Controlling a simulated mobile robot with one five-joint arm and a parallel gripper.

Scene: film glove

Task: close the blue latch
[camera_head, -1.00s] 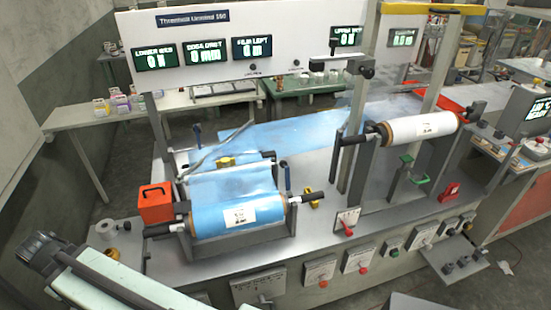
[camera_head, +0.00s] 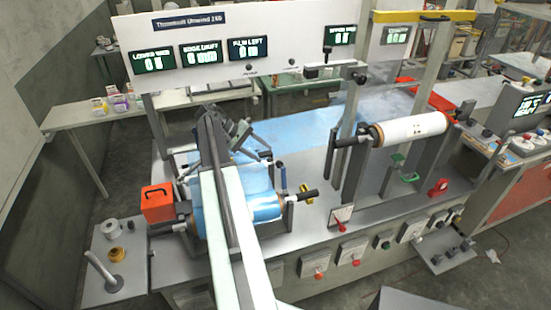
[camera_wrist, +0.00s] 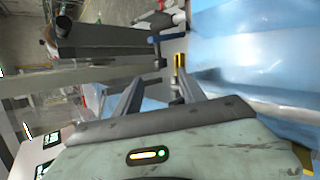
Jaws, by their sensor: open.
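A small upright blue-handled lever (camera_head: 281,173), which looks like the blue latch, stands at the right end of the lower film roll's frame. I cannot tell whether it is open or closed. The blue film roll (camera_head: 262,207) is partly covered by my arm. My gripper (camera_head: 254,146) is open and empty above the film behind the roll, left of and apart from the blue lever. In the wrist view its two fingers (camera_wrist: 160,90) are spread, with a yellow part (camera_wrist: 179,62) beyond them and blue film at the right.
An orange box (camera_head: 157,203) sits left of the roll. A white roll (camera_head: 410,129) on uprights stands to the right. A panel with displays (camera_head: 250,45) rises behind. A yellow part (camera_head: 307,194) lies right of the blue lever.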

